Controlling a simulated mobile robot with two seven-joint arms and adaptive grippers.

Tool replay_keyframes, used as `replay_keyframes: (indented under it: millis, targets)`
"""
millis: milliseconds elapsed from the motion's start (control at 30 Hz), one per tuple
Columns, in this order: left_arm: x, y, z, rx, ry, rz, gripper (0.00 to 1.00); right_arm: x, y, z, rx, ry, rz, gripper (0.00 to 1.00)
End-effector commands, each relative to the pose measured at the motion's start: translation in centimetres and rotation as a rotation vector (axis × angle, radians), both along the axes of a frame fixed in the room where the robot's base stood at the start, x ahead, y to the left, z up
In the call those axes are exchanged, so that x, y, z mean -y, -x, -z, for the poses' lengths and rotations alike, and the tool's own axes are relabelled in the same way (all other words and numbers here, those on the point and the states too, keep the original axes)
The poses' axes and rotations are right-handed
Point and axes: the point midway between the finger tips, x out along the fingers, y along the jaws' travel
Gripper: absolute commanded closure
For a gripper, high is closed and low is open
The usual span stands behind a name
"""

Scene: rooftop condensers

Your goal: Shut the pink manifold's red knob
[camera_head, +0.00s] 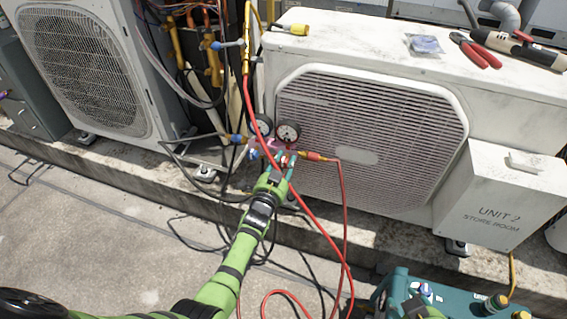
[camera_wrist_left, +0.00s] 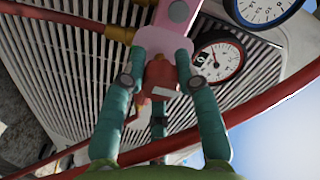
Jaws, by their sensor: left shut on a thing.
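The pink manifold (camera_head: 268,146) hangs in front of the right condenser, with two round gauges above it. In the left wrist view the pink body (camera_wrist_left: 165,45) runs up from the centre. The red knob (camera_wrist_left: 160,76) sits at its lower end, between the teal fingers. My left gripper (camera_head: 279,162) reaches up from below and is shut on the red knob. The fingers partly hide the knob, and its turned position is unclear. My right gripper (camera_head: 413,302) shows only in part at the bottom edge, and its fingers are unclear.
Red hoses (camera_head: 318,228) hang from the manifold and pass close beside my left arm. The right condenser (camera_head: 370,130) stands right behind it. Red pliers (camera_head: 476,50) lie on its top. A teal machine (camera_head: 455,293) stands at the lower right. The concrete floor at lower left is mostly clear.

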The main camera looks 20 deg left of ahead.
Motion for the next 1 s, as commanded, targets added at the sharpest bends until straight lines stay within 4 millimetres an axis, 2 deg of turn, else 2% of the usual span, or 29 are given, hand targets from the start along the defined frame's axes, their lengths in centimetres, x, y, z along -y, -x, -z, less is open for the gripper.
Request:
replay_keyframes:
  millis: [33,500,533,567,600,1000]
  targets:
    - [0.0,-0.31,-0.87,0.019,-0.006,0.0,1.0,-0.09,-0.09,-0.12,0.006,-0.001,-0.002,0.6]
    - [0.16,-0.32,-0.91,0.02,-0.016,0.003,1.0,-0.01,-0.2,-0.25,0.012,0.0,-0.001,0.6]
    - [0.17,-0.32,-0.91,0.02,-0.016,0.003,0.61,0.01,-0.2,-0.25,0.012,0.0,-0.001,0.6]
    - [0.18,-0.32,-0.9,0.02,-0.016,0.003,0.49,0.02,-0.2,-0.26,0.012,0.0,0.0,0.6]
    - [0.19,-0.3,-0.85,0.018,-0.016,0.003,0.44,0.04,-0.21,-0.26,0.012,0.0,0.0,0.6]
    - [0.1,0.36,-0.16,0.005,-0.017,0.001,0.44,0.19,-0.33,-0.39,0.017,0.002,0.003,0.6]
